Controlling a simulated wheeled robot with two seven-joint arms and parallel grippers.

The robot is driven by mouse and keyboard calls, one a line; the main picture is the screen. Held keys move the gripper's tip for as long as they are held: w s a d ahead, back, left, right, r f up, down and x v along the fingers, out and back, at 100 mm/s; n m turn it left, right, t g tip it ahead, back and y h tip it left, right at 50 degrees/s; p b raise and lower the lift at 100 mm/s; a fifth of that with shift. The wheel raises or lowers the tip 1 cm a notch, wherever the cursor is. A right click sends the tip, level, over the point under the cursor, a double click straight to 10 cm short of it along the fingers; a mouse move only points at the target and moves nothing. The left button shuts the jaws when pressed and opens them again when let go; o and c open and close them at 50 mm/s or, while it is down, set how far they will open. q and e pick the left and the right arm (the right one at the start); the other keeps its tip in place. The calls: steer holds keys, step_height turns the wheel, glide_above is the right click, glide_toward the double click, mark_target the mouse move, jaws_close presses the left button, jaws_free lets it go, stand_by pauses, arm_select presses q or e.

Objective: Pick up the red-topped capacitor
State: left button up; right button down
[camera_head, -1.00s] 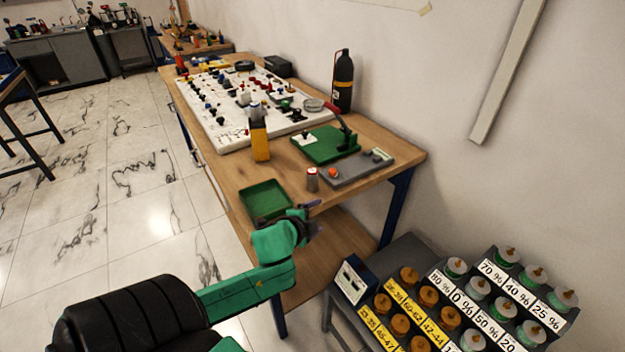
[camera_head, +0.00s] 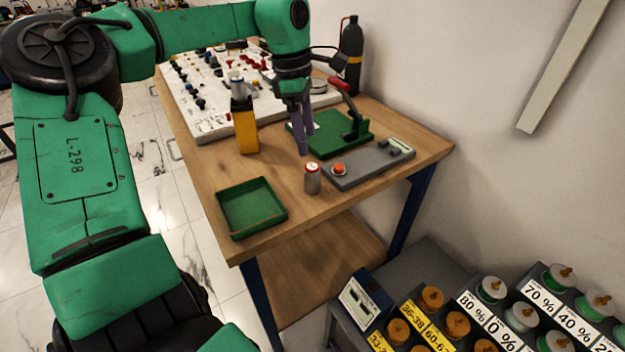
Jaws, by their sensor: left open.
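The red-topped capacitor (camera_head: 312,179) is a small grey cylinder with a red and white top. It stands upright on the wooden table, just left of a grey plate. My left gripper (camera_head: 303,148) points down behind and slightly above the capacitor, in front of the green board. Its two purple-grey fingers are open, and I see nothing between them. The fingers appear apart from the capacitor. My right gripper is not in the picture.
A green tray (camera_head: 251,207) lies at the table's front left. A yellow device (camera_head: 245,128) stands behind it. The grey plate (camera_head: 368,167) has an orange button. A green board (camera_head: 345,132) with a red-handled lever and a black bottle (camera_head: 350,55) stand further back.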

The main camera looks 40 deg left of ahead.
mark_target(311, 167)
arm_select(q)
steer(key=f, duration=0.1)
steer(key=d+f, duration=0.1)
steer(key=f, duration=0.3)
steer(key=shift+s+d, duration=0.2)
steer(key=shift+d, duration=0.05)
steer(key=f, duration=0.2)
steer(key=f+p, duration=0.1)
steer(key=f, duration=0.2)
steer(key=shift+d+f, duration=0.2)
steer(key=shift+f, duration=0.2)
steer(key=shift+w, duration=0.1)
steer(key=shift+c, duration=1)
steer(key=c, duration=1)
jaws_close()
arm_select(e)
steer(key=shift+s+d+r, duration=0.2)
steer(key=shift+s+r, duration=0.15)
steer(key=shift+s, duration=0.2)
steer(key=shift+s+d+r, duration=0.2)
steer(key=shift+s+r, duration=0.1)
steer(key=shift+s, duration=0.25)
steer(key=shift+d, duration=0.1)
